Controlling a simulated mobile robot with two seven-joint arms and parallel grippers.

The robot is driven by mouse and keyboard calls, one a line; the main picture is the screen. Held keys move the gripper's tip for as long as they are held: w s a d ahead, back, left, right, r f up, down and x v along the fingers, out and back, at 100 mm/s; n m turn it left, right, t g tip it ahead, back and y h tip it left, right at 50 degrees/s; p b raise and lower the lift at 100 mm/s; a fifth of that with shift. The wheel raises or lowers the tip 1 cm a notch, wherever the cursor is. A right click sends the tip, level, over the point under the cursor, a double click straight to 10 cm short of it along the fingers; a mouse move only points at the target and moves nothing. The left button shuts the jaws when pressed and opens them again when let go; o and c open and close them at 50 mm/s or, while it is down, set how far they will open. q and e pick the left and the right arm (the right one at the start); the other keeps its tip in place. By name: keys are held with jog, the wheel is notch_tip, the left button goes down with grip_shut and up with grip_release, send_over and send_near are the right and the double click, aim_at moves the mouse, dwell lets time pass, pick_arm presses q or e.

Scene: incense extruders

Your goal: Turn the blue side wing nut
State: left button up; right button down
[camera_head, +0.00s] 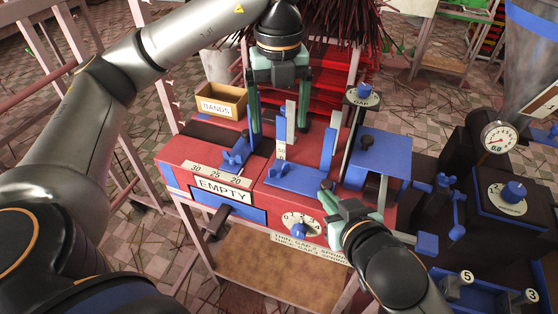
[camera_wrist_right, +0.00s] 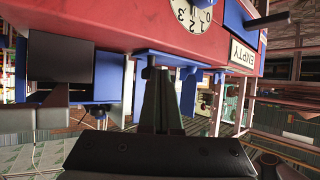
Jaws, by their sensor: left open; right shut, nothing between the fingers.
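Several small blue parts sit on the dark clamp (camera_head: 432,208) at the right of the machine, including a blue winged piece (camera_head: 446,181) and a blue upright lever (camera_head: 459,215). I cannot tell for certain which is the side wing nut. My right gripper (camera_head: 326,190) is shut and empty, over the front edge of the red machine beside the numbered dial (camera_head: 300,224), left of those parts. In the right wrist view its fingers (camera_wrist_right: 161,90) are together near a blue plate (camera_wrist_right: 166,58). My left gripper (camera_head: 279,130) is open, its fingers pointing down astride upright metal strips.
A BANDS box (camera_head: 220,102) stands behind left. A blue-knobbed black box (camera_head: 513,192) and a gauge (camera_head: 499,137) stand at right.

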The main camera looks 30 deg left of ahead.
aim_at(279, 166)
pick_arm(q)
notch_tip(279, 166, down, 12)
jog(key=n, duration=0.3)
dwell(0.5)
jog(key=shift+c, duration=0.2)
jog(key=c, duration=1.3)
